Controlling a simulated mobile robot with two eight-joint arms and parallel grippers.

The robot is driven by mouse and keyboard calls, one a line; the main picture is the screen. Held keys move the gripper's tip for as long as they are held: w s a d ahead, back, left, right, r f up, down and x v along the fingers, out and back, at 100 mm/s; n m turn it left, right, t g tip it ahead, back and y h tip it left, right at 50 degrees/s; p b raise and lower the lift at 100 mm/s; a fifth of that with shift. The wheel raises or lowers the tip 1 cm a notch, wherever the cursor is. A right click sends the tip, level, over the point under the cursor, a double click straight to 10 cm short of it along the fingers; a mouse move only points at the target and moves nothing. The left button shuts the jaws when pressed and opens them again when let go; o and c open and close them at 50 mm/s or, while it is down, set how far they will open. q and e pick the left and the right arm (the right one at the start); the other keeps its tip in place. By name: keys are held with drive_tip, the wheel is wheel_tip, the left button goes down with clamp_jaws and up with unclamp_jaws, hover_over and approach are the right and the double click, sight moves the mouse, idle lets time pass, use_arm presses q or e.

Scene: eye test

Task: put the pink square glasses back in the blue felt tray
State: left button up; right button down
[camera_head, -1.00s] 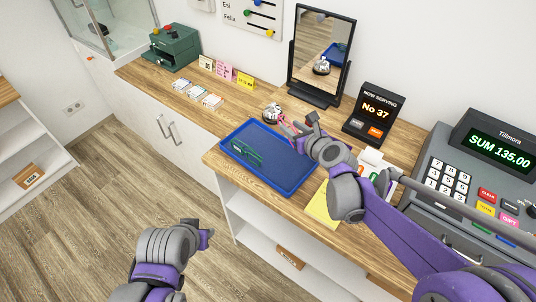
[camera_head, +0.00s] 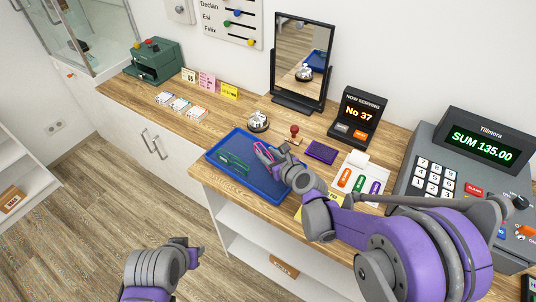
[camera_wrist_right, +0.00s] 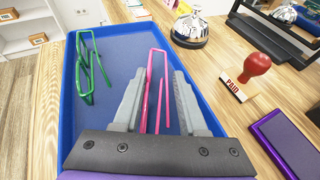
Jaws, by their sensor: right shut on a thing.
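The pink square glasses (camera_wrist_right: 149,77) are between the fingers of my right gripper (camera_wrist_right: 156,92), which is shut on them. In the head view the right gripper (camera_head: 267,156) is over the right part of the blue felt tray (camera_head: 262,188), and the pink glasses (camera_head: 260,149) show partly at its fingertips. I cannot tell whether the glasses touch the tray floor. Green glasses (camera_head: 233,163) lie in the left part of the tray; they also show in the wrist view (camera_wrist_right: 83,65). My left gripper (camera_head: 192,250) is low, in front of the counter, its jaws unclear.
A bell (camera_head: 258,122), a red-handled stamp (camera_head: 295,134) and a purple ink pad (camera_head: 321,152) stand behind and right of the tray. A mirror (camera_head: 302,60) stands at the back. A cash register (camera_head: 458,165) is at the right. The tray's middle is bare.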

drive_tip(key=shift+f, duration=0.1)
drive_tip(key=c, duration=0.9)
unclamp_jaws()
drive_tip(key=shift+f, duration=0.15)
drive_tip(key=o, duration=0.4)
drive_tip(key=shift+o, duration=0.2)
drive_tip(key=shift+r, duration=0.3)
drive_tip(key=shift+s+d+r, duration=0.15)
drive_tip(key=shift+s, duration=0.1)
drive_tip(key=v, duration=1.1)
drive_tip(key=shift+s+d, duration=0.1)
drive_tip(key=shift+s, duration=0.1)
